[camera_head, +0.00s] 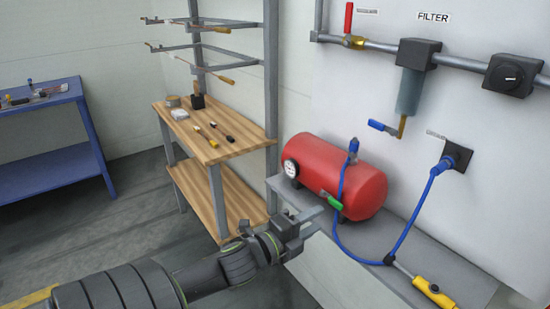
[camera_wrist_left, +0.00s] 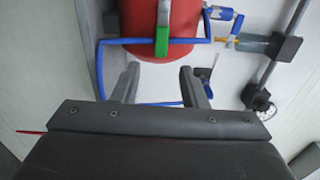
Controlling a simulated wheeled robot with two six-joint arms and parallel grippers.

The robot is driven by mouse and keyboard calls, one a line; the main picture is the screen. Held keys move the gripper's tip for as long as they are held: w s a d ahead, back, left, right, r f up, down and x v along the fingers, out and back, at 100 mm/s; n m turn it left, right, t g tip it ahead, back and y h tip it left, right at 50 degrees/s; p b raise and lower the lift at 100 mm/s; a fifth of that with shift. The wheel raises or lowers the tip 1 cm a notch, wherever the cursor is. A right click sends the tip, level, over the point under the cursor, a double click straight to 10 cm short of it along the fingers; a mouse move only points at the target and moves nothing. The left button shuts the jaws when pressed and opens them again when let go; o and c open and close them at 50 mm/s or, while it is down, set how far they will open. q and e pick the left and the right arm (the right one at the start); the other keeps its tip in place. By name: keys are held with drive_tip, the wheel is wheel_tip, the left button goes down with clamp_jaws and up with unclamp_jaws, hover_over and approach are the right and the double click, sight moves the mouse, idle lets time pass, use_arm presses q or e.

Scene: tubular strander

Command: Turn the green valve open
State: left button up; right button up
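The green valve (camera_head: 334,202) is a small green handle at the lower front of the red compressor tank (camera_head: 345,179). In the left wrist view the green valve (camera_wrist_left: 162,42) hangs upright in front of the red tank (camera_wrist_left: 150,20), beyond my fingers. My left gripper (camera_head: 318,220) is just left of and below the valve, apart from it. In the left wrist view my left gripper (camera_wrist_left: 158,80) is open, with nothing between its fingers. My right gripper is not in view.
A blue hose (camera_head: 345,250) runs from the tank over the grey bench (camera_head: 325,265). A yellow tool (camera_head: 433,292) lies at its right. A blue-handled valve (camera_head: 378,125) hangs under the filter (camera_head: 409,90). A wooden shelf (camera_head: 215,145) stands left of the tank.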

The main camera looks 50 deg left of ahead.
use_arm(q)
drive_tip(key=s, duration=1)
drive_tip(key=shift+s+a, duration=0.4)
idle(0.5)
